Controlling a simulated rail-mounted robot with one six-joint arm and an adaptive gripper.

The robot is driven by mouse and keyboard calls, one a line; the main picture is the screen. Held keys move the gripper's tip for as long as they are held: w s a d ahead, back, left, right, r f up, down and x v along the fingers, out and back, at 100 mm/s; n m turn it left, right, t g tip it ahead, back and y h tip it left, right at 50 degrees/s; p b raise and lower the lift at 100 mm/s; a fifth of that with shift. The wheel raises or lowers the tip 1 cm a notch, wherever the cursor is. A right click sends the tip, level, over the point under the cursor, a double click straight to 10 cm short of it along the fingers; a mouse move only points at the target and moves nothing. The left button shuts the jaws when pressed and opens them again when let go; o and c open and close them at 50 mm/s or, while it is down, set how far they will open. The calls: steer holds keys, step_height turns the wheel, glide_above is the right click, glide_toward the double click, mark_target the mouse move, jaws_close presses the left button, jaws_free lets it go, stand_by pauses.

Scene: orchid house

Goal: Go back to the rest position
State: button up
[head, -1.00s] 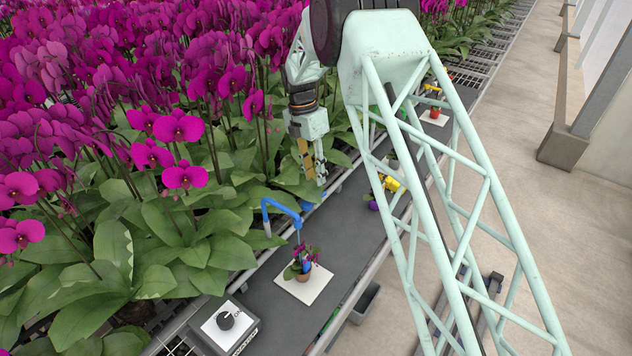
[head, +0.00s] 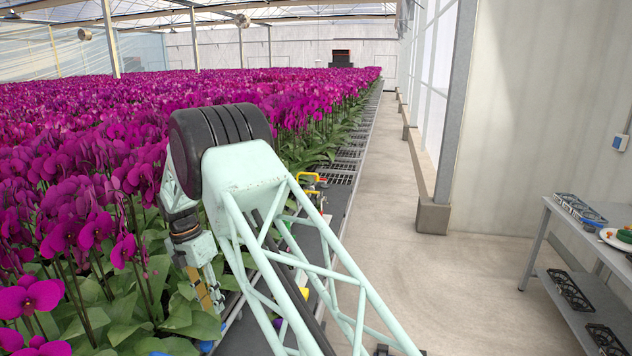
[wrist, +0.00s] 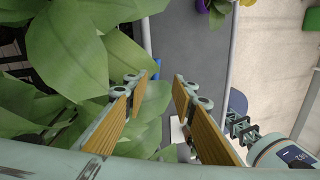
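My gripper (head: 208,294) hangs beside the orchid leaves, over the bench's left edge, in the head view. In the wrist view my gripper (wrist: 157,84) shows two separated fingers with wood-coloured pads. The gap between them is empty, with leaves and part of the bench visible beyond. My pale green lattice arm covers much of the bench in the head view.
Dense magenta orchids (head: 85,185) crowd the left side, and their leaves (wrist: 75,55) lie close to the fingers. A dark bench strip (wrist: 190,40) runs alongside. The concrete aisle (head: 400,200) is clear. A metal table (head: 585,285) stands at right.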

steer(key=s+d+r+m+t+y+b, duration=0.15)
steer(key=d+r+m, duration=0.35)
steer(key=d+r, duration=0.75)
steer(key=s+d+r+m, duration=0.3)
steer(key=d+r+m, duration=0.2)
steer(key=d+r, duration=0.7)
steer(key=s+d+r+m, duration=0.5)
steer(key=s+d+r, duration=0.2)
steer(key=d+r, duration=0.15)
steer(key=s+d+r+m+t+b, duration=0.1)
steer(key=s+d+r+m, duration=0.25)
steer(key=s+d, duration=0.5)
steer(key=s+d+r+m+t+b, duration=0.1)
steer(key=s+d+r+m, duration=0.1)
steer(key=s+d+m, duration=0.45)
steer(key=s+d+f+m, duration=0.2)
steer(key=s+d+m, duration=0.1)
steer(key=s, duration=0.8)
steer(key=s+d+f+m+t, duration=0.1)
steer(key=s+d+f+m, duration=0.2)
steer(key=s, duration=0.8)
steer(key=shift+s+d+b, duration=0.25)
steer(key=shift+d+b, duration=0.2)
steer(key=shift+d, duration=0.2)
